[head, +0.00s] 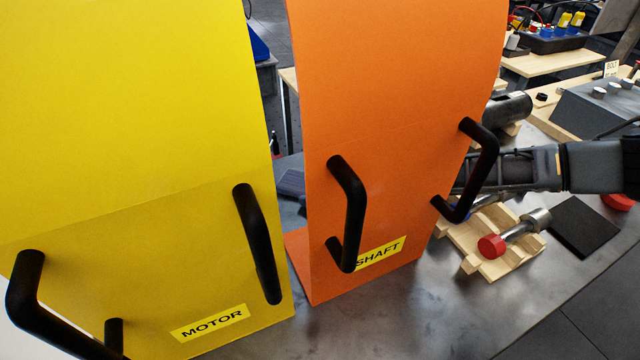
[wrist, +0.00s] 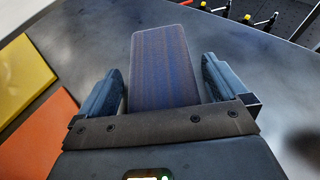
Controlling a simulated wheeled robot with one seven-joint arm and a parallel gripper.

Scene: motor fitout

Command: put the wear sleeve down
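I cannot pick out the wear sleeve for certain in either view. In the wrist view my gripper (wrist: 163,72) has its two fingers wide apart, with no part seen clamped between them. Beyond and between the fingers shows a dark blue-brown rectangular pad (wrist: 163,55), with narrow gaps to the fingers. It seems to lie on the grey metal table. A dark pad (head: 292,182) also shows in the head view between the two panels. In the head view my arm comes in from the right, and its gripper end is hidden behind the orange panel.
A yellow MOTOR panel (head: 130,120) and an orange SHAFT panel (head: 390,90), both with black handles, stand in front. At right are a wooden cradle (head: 510,262) with a red-ended shaft (head: 522,226), a black mat (head: 583,228) and a metal cylinder (head: 508,107).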

